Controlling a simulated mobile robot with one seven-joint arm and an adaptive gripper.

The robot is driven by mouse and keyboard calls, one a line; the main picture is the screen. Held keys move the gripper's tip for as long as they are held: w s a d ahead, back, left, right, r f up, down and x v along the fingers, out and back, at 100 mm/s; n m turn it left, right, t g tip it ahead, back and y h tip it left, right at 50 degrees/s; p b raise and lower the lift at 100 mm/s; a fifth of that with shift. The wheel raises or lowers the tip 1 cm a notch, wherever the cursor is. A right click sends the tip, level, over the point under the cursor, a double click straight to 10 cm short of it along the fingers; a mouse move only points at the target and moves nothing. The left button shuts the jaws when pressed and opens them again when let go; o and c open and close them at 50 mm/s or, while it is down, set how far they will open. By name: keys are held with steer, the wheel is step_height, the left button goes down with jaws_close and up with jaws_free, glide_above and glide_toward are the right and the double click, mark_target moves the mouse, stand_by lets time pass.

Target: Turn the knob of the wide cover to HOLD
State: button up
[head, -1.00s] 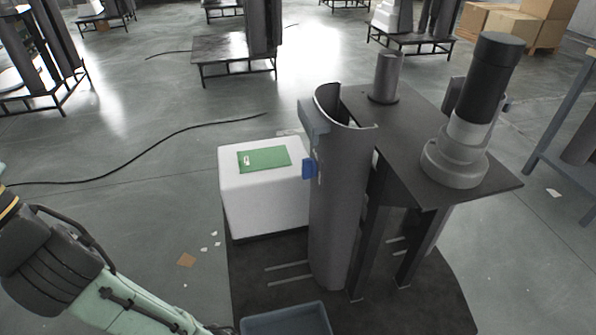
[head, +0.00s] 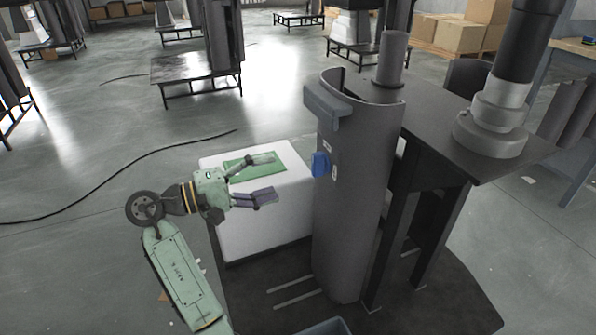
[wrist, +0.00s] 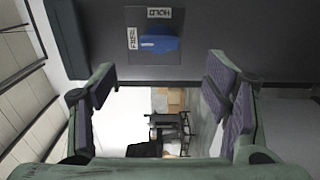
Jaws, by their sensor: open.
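The wide cover (head: 352,215) is a tall, dark grey curved shell standing upright in the middle of the head view. Its blue knob (head: 320,164) is on its left side, below a grey block. In the wrist view the knob (wrist: 158,44) sits on a dark plate, with the HOLD label (wrist: 160,12) above it and the FREE label (wrist: 132,38) at its left. I cannot tell clearly which label the knob points to. My gripper (head: 267,177) is open and empty, left of the knob and apart from it, its fingers pointing toward the cover.
A white box (head: 262,225) with a green sheet (head: 290,160) on top stands behind and below my gripper. A dark table (head: 440,125) with a pipe column (head: 497,105) stands right of the cover. A blue tray (head: 325,328) is at the bottom edge.

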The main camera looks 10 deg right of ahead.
mark_target(313, 166)
steer(key=d, duration=0.3)
steer(key=w+d, duration=0.1)
steer(key=d, duration=0.3)
steer(key=w+d, duration=0.1)
steer(key=d, duration=0.2)
steer(key=shift+d+p, duration=0.2)
steer(key=shift+p, duration=0.15)
steer(key=shift+c, duration=0.6)
steer(key=c, duration=1)
steer(key=shift+c, duration=0.2)
